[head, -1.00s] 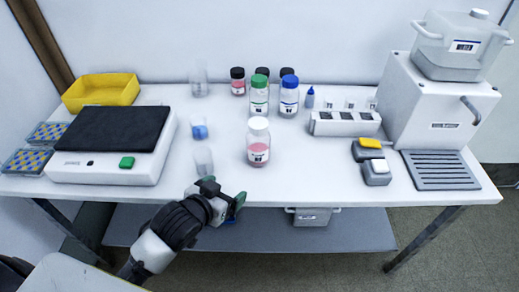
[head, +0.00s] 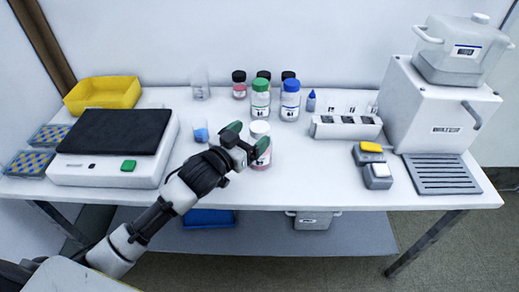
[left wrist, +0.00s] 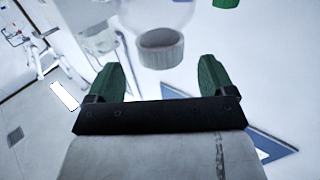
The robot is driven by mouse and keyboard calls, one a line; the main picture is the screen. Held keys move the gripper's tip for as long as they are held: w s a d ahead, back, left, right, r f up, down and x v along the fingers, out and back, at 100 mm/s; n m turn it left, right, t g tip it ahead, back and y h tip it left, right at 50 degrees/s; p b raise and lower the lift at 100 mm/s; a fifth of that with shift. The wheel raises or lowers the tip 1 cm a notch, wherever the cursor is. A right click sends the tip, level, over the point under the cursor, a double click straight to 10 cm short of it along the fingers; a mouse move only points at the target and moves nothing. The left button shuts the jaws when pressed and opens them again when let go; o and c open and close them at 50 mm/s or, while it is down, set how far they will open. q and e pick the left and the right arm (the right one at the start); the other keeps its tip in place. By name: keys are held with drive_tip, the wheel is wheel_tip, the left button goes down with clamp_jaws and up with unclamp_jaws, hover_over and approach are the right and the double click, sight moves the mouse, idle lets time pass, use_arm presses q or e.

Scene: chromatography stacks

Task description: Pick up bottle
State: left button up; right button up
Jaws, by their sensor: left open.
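A bottle with a white cap and pink contents (head: 261,128) stands upright near the front middle of the bench, partly hidden behind my left gripper. My left gripper (head: 248,143) is open, with its green fingertips close to this bottle. In the left wrist view, a pale cap (left wrist: 161,48) shows beyond and between the spread green fingers of the left gripper (left wrist: 160,78). I cannot tell whether they touch. Other bottles stand behind: a green-capped one (head: 260,102), a blue-capped one (head: 291,101) and several dark-capped ones (head: 239,86). My right gripper is not in view.
Glass beakers, one with blue liquid (head: 201,132), stand left of the gripper. A black-topped plate device (head: 106,174) and yellow tray (head: 103,92) are further left. A white block (head: 345,128), small switches (head: 377,176) and a large dispenser (head: 430,110) are right. The front right bench is clear.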

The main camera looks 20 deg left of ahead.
use_arm(q)
drive_tip(key=x, duration=0.4)
drive_tip(key=shift+w+f, duration=0.2)
drive_tip(key=shift+s, duration=0.1)
drive_tip(key=shift+c, duration=0.5)
drive_tip(key=c, duration=1.4)
